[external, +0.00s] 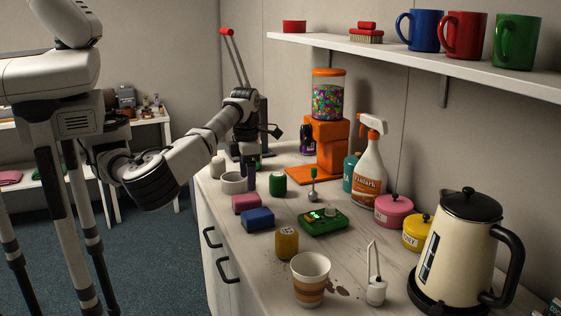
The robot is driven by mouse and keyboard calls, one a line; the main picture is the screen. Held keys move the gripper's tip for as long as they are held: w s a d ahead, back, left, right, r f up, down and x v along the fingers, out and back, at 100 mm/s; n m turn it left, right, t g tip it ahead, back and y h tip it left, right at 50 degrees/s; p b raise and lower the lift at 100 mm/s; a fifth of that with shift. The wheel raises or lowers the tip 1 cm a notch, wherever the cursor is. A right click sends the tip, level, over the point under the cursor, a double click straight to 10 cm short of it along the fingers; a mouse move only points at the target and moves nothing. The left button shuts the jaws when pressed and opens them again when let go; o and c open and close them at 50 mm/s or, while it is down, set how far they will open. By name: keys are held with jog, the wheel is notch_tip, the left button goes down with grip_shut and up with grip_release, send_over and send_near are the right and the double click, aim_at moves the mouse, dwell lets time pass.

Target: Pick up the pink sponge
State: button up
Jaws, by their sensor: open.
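The pink sponge (246,203) is a small block lying flat on the white counter (375,262), near its front edge. A blue sponge-like block (258,219) lies just in front of it, very close. My gripper (250,160) points down over the far part of the counter, behind the pink sponge and apart from it. It is small and dark here, partly lost among objects at the back. I see nothing held in it.
A white cup (233,183) and a green block (278,185) stand near the sponge. A green device (323,222), yellow block (287,243), paper cup (310,280) and kettle (462,250) stand nearer the camera. A spray bottle (368,175) and orange candy dispenser (326,135) line the wall.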

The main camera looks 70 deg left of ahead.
aim_at(246, 197)
jog(key=shift+s+a+f+p, duration=0.15)
jog(key=shift+f+p, duration=0.4)
jog(key=shift+f, duration=1.35)
jog(key=shift+s+a+f+p, duration=0.1)
jog(key=shift+f+p, duration=0.45)
jog(key=shift+f, duration=1.3)
jog(key=c, duration=1)
jog(key=shift+r, duration=0.1)
jog(key=shift+c, duration=0.2)
